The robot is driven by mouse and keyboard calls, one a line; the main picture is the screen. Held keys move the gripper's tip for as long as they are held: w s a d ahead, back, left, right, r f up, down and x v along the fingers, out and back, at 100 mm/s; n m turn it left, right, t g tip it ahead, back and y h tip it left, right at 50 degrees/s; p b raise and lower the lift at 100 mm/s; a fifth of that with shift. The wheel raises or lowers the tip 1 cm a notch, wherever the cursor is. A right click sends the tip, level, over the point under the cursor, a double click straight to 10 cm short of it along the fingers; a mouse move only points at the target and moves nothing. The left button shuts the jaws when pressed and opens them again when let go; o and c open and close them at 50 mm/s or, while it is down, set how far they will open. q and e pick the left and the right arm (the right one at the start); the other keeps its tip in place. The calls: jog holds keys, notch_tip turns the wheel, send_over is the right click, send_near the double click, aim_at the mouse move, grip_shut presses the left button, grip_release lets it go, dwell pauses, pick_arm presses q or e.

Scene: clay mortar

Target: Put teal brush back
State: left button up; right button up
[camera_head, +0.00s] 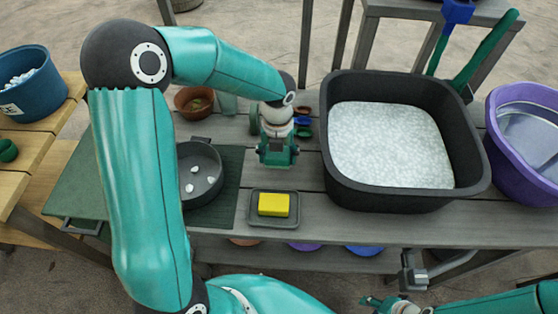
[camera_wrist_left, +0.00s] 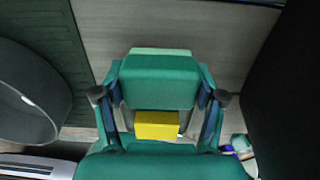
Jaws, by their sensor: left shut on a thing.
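My left gripper (camera_head: 277,160) is low over the middle of the table, pointing down. It stands behind the yellow sponge and left of the black tub. In the left wrist view a teal block, which I take for the teal brush (camera_wrist_left: 160,80), sits between its two fingers, and the gripper is shut on it. In the head view the brush is hard to tell from the teal gripper; its lower end is hidden. My right gripper (camera_head: 392,304) is at the bottom edge of the head view, partly cut off; its jaws are unclear.
The yellow sponge (camera_head: 273,204) lies on a small dark tray (camera_head: 259,219). A dark bowl (camera_head: 208,196) with white pieces stands left on a green mat (camera_head: 231,170). The black tub (camera_head: 345,190) holds pale material. A terracotta pot (camera_head: 190,113) and small coloured items are behind. A purple basin (camera_head: 500,105) is far right.

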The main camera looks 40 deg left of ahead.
pick_arm(q)
jog(key=shift+f, duration=1.2)
jog(key=shift+f, duration=0.1)
jog(key=o, duration=1.1)
notch_tip(320, 180, up, 12)
jog(key=shift+r+p, duration=0.15)
jog(key=shift+p, duration=0.55)
